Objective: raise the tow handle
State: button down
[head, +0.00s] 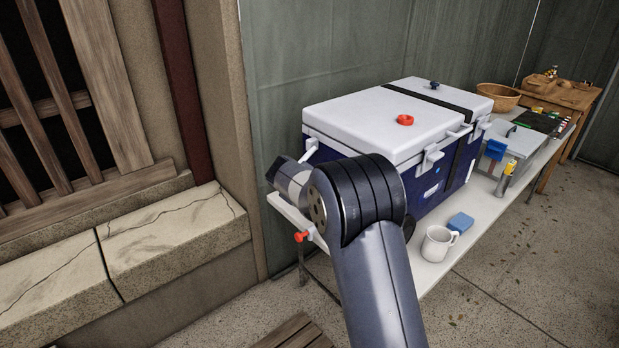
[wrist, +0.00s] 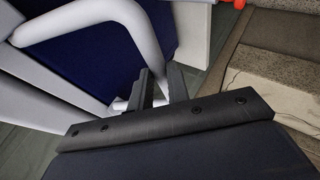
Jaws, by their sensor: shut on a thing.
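The cooler (head: 378,112) has a navy body and white lid sections, and it stands on a white table. Its white tubular tow handle (wrist: 150,38) shows in the wrist view against the navy end wall (wrist: 105,62). My gripper (wrist: 161,92) has its two dark fingers shut on the handle's bar, near the middle of the wrist view. In the head view my arm reaches to the cooler's left end and hides most of that end, along with the fingertips. A short white piece shows at the cooler's left edge, and I cannot tell if it is the handle.
A red knob (head: 405,120) sits on the lid. A white mug (head: 438,244) and a blue block (head: 460,222) are on the table (head: 478,232) in front. A stone ledge (head: 170,235) runs along the left. A basket (head: 498,97) is behind.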

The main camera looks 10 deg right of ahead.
notch_tip(320, 180, up, 7)
jog(key=g+y+p, duration=0.1)
jog(key=p, duration=0.6)
jog(key=shift+s+a+y, duration=0.15)
jog(key=shift+a+y, duration=0.15)
jog(key=shift+y, duration=0.1)
jog(key=shift+m, duration=0.3)
jog(key=c, duration=1.8)
grip_release()
jog(key=shift+d, duration=0.1)
jog(key=o, duration=0.5)
jog(key=shift+d+f, duration=0.15)
jog(key=shift+f, duration=0.05)
jog(key=shift+c, duration=0.2)
jog(key=shift+f, duration=0.1)
